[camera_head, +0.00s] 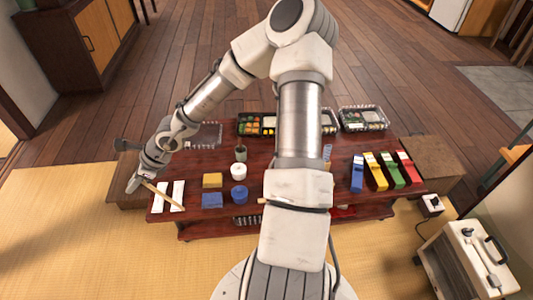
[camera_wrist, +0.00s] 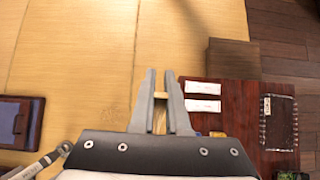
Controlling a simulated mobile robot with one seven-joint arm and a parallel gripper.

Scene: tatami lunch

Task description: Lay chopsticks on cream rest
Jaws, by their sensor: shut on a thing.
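My gripper (camera_head: 141,181) is at the left end of the dark red low table in the head view. It is shut on the tan chopsticks (camera_head: 166,198), which slant down to the right over the white strips. In the wrist view, my gripper (camera_wrist: 162,80) has its two fingers around the wooden chopsticks (camera_wrist: 160,118), seen nearly end-on. I cannot tell whether the chopsticks touch anything below. I cannot make out a cream rest with certainty. Two white strips (camera_head: 178,190) lie side by side near the left table end and also show in the wrist view (camera_wrist: 202,87).
The low table (camera_head: 340,200) holds a yellow block (camera_head: 212,180), a blue block (camera_head: 212,200), a dark cup (camera_head: 240,152), several boxed lunches (camera_head: 362,119) and several coloured boxes (camera_head: 376,174). My arm hides its middle. Tatami (camera_head: 70,220) lies clear at the left.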

